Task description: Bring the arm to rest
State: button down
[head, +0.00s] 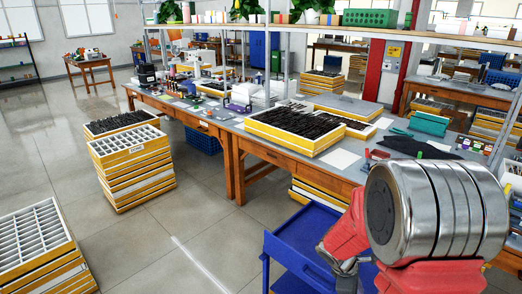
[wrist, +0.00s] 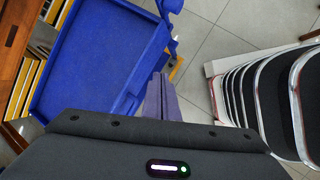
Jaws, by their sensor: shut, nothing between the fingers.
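My gripper (wrist: 161,80) shows in the wrist view, its two fingers together with nothing between them. It is beside a blue cart (wrist: 90,62), which is on its left in that view. Floor tiles show beyond the fingertips. In the head view my red and silver arm is folded at the lower right, in front of the blue cart (head: 306,236) and partly hiding it. I cannot make out the fingers in the head view.
A long wooden workbench (head: 222,124) carries yellow-edged trays of dark frames (head: 292,130). Stacked yellow-edged trays (head: 132,170) stand on the floor at left, with another stack (head: 35,245) at the lower left. The tiled floor (head: 200,220) between them is clear.

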jog(key=s+a+r+m+t+y, duration=0.1)
jog(key=s+a+r+m, duration=0.3)
jog(key=r, duration=0.5)
jog(key=s+a+r+m+t+y, duration=0.2)
jog(key=s+a+r+m, duration=0.3)
jog(key=s+r, duration=0.3)
jog(key=s+a+r+m+t+y, duration=0.1)
jog(key=s+a+r+m+y, duration=0.1)
jog(key=s+a+r+m, duration=0.2)
jog(key=s+r, duration=0.3)
jog(key=r, duration=0.2)
jog(key=shift+a+r+m, duration=0.25)
jog(key=shift+r+m, duration=0.05)
jog(key=shift+d, duration=0.15)
